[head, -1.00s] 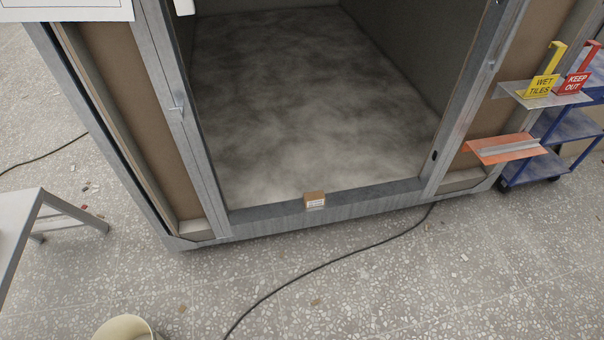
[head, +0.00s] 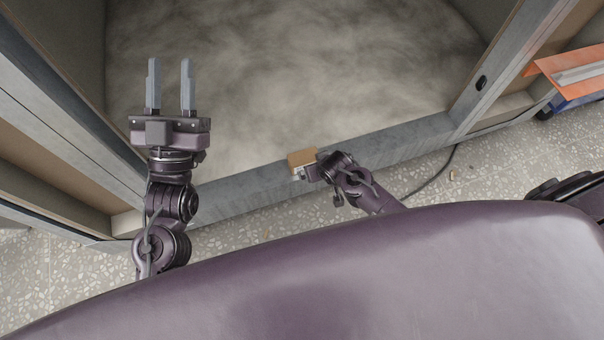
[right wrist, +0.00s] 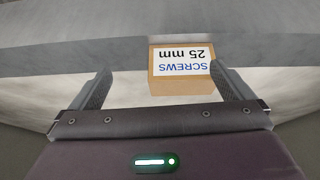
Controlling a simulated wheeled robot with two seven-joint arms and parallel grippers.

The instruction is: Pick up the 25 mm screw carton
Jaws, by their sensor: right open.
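The 25 mm screw carton (head: 301,158) is a small brown box on the grey door sill of the pod. In the right wrist view the carton (right wrist: 182,72) shows a white label reading "SCREWS 25 mm" upside down. My right gripper (right wrist: 160,76) is open, with the carton in front of it, off-centre toward the right-hand finger in that view. That finger overlaps the carton's edge; I cannot tell whether they touch. In the head view my right wrist hides part of the carton's right side. My left gripper (head: 170,88) is open and empty, above the pod floor.
The sill (head: 235,190) runs across the pod doorway, between upright frame posts. The pod floor (head: 290,70) behind the carton is clear. An orange shelf (head: 570,75) sticks out at the right. A black cable (head: 432,184) lies on the speckled floor outside.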

